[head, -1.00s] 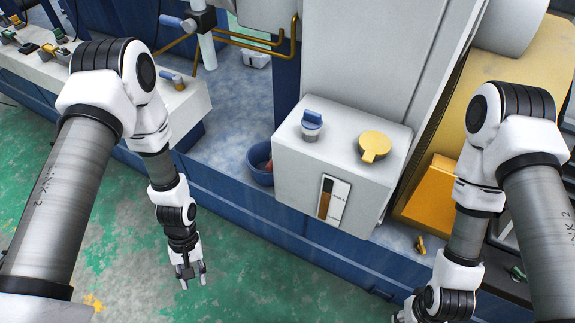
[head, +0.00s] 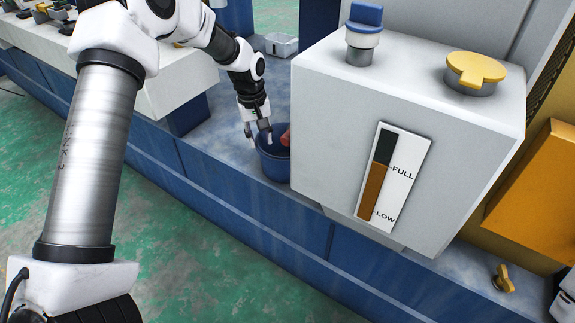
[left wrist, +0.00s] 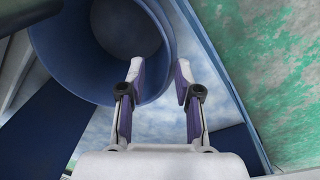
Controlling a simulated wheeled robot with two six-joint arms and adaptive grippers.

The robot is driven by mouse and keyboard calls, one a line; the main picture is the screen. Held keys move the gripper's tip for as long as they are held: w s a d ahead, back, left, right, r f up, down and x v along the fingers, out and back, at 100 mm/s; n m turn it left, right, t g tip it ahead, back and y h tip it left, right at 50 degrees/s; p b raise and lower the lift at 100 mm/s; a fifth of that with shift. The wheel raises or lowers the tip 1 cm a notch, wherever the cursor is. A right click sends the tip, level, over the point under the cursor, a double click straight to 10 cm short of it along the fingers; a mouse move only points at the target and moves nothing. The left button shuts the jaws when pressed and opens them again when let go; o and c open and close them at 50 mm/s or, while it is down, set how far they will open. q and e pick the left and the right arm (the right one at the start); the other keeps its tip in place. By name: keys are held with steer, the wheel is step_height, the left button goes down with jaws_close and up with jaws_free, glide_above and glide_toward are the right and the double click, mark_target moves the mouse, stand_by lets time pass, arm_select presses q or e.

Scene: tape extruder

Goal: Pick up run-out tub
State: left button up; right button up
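The run-out tub is a round blue tub (head: 272,166) on the blue machine ledge, against the left side of the grey box. Something reddish (head: 286,138) shows at its rim, partly hidden by the box. My left gripper (head: 258,136) is at the tub's rim, pointing down. In the left wrist view the left gripper (left wrist: 159,76) is open, with the tub's wall (left wrist: 160,48) between or just beyond its fingertips; contact cannot be told. The tub's dark inside fills the upper left there. My right gripper is not clearly visible; only part of my right arm shows at the lower right edge.
The grey box (head: 400,130) with a blue cap (head: 364,30), yellow cap (head: 475,72) and level gauge (head: 393,178) stands close right of the tub. A pale bench (head: 165,85) lies left. A small pale container (head: 281,44) sits behind. The ledge front is clear.

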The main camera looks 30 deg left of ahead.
arm_select(q)
steer(key=f+b, duration=0.1)
steer(key=f, duration=0.1)
steer(key=f+b, duration=0.2)
steer(key=f, duration=0.1)
steer(key=shift+s+d+f, duration=0.15)
steer(key=shift+s+f, duration=0.05)
steer(key=shift+f, duration=0.05)
steer(key=shift+r, duration=0.1)
jaws_close()
